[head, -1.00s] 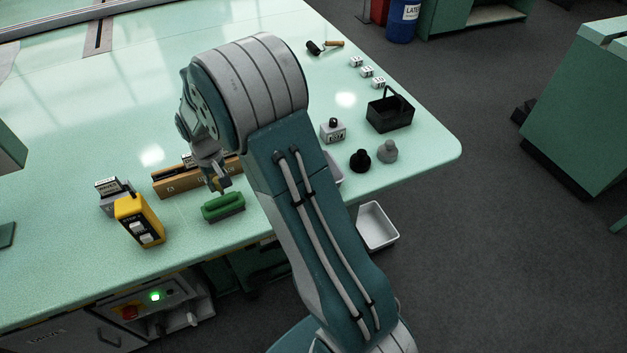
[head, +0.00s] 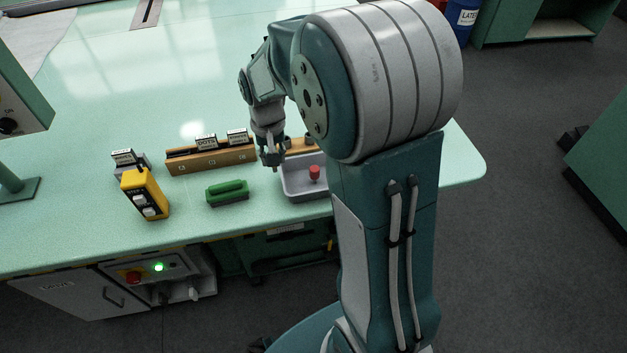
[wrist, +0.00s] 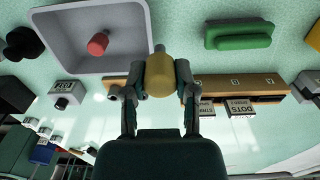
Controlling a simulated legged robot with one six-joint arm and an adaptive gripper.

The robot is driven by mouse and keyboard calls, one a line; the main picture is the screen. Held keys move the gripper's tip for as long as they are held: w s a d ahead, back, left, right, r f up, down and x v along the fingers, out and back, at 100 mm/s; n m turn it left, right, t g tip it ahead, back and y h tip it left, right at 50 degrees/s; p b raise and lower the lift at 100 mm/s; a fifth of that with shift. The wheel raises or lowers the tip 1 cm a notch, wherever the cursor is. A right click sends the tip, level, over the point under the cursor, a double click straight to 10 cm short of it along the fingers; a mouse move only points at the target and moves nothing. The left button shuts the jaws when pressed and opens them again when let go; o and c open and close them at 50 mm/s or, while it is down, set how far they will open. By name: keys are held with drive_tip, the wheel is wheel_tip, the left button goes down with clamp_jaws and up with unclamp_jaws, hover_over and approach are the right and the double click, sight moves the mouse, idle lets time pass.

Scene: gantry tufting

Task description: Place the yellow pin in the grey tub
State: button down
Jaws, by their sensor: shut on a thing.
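The yellow pin (wrist: 159,75) is in my gripper (wrist: 152,84), between both fingers, in the wrist view. It has a rounded yellow body with a small grey tip. In the head view I cannot make the pin out at my gripper (head: 272,158). The grey tub (head: 290,191) is a shallow open tray on the table, partly hidden by my arm. My gripper is above the table at the tub's left side in the head view. The tub also shows in the wrist view (wrist: 62,42), at upper left. A red pin (head: 314,173) stands inside it.
A wooden rack (head: 207,158) with labelled blocks stands behind and left of the tub. A green brush-like block (head: 227,190) and a yellow control box (head: 146,194) are to the left. Dark and white items show beside the tub in the wrist view.

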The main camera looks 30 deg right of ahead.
drive_tip(key=s+d+f, duration=0.1)
drive_tip(key=d+f, duration=0.1)
drive_tip(key=d, duration=0.3)
hover_over(315, 179)
drive_tip(key=s, duration=0.1)
drive_tip(key=f, duration=0.4)
drive_tip(key=shift+s+a+f, duration=0.15)
drive_tip(key=shift+a+f, duration=0.15)
drive_tip(key=f, duration=0.3)
drive_tip(key=shift+s+a+f, duration=0.15)
drive_tip(key=shift+s+f, duration=0.05)
drive_tip(key=shift+f, duration=0.2)
drive_tip(key=shift+d+f, duration=0.2)
drive_tip(key=shift+d, duration=0.3)
drive_tip(key=shift+c, duration=2)
unclamp_jaws()
drive_tip(key=shift+a+f, duration=0.1)
drive_tip(key=shift+a, duration=0.2)
